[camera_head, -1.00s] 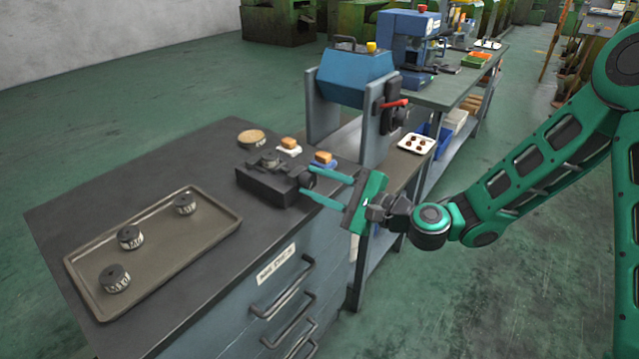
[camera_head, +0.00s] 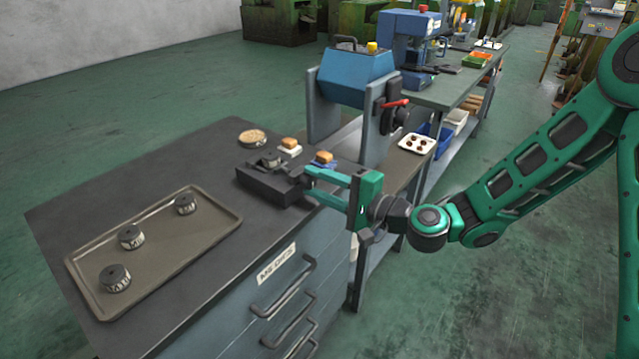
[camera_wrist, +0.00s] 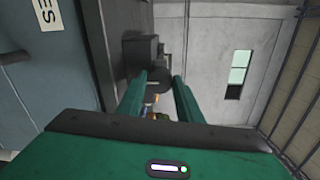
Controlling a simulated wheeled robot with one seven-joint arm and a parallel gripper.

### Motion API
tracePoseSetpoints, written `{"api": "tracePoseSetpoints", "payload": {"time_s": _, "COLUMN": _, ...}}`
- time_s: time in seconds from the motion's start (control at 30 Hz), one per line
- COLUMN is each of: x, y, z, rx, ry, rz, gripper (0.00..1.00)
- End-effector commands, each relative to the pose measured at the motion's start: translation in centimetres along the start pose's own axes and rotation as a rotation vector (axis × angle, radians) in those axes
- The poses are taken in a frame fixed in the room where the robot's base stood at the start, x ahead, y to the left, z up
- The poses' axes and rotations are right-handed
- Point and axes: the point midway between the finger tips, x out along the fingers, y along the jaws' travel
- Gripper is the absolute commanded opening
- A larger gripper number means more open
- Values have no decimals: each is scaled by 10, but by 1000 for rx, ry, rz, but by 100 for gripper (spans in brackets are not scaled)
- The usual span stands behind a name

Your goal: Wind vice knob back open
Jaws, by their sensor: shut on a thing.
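The small dark vice (camera_head: 265,188) sits near the right edge of the cabinet top, with a round dark part clamped in its top. My gripper (camera_head: 309,180) reaches in from the right and is shut on the vice knob. The fingers mostly hide the knob in the head view. In the wrist view the dark round knob (camera_wrist: 164,78) shows between the two green fingertips (camera_wrist: 160,84), with the vice body (camera_wrist: 140,52) behind it.
A tray (camera_head: 215,238) with 3 dark round parts lies on the cabinet top (camera_head: 160,165) at left. A round brush-like pad (camera_head: 252,137) and two small blocks lie behind the vice. A blue machine (camera_head: 352,75) with a red lever stands beyond. Drawer handles stick out below.

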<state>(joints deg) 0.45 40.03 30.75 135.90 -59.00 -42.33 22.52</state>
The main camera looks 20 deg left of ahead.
Motion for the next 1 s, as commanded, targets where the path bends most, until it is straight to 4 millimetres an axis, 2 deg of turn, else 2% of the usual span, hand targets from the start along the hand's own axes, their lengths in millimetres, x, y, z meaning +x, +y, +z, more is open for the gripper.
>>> {"api": "tracePoseSetpoints", "payload": {"time_s": 0.37, "x": -1, "y": 4, "z": 0, "rx": -4, "ry": 1, "rz": 9, "gripper": 10}}
{"api": "tracePoseSetpoints", "payload": {"time_s": 0.4, "x": -1, "y": 4, "z": 0, "rx": -4, "ry": 1, "rz": 9, "gripper": 35}}
{"api": "tracePoseSetpoints", "payload": {"time_s": 0.47, "x": -1, "y": 4, "z": 0, "rx": -4, "ry": 1, "rz": 9, "gripper": 49}}
{"api": "tracePoseSetpoints", "payload": {"time_s": 0.5, "x": -1, "y": 4, "z": 0, "rx": -4, "ry": 1, "rz": 8, "gripper": 51}}
{"api": "tracePoseSetpoints", "payload": {"time_s": 0.83, "x": -2, "y": 2, "z": 1, "rx": -3, "ry": -1, "rz": 4, "gripper": 51}}
{"api": "tracePoseSetpoints", "payload": {"time_s": 1.0, "x": -12, "y": 3, "z": 6, "rx": -3, "ry": -17, "rz": 8, "gripper": 51}}
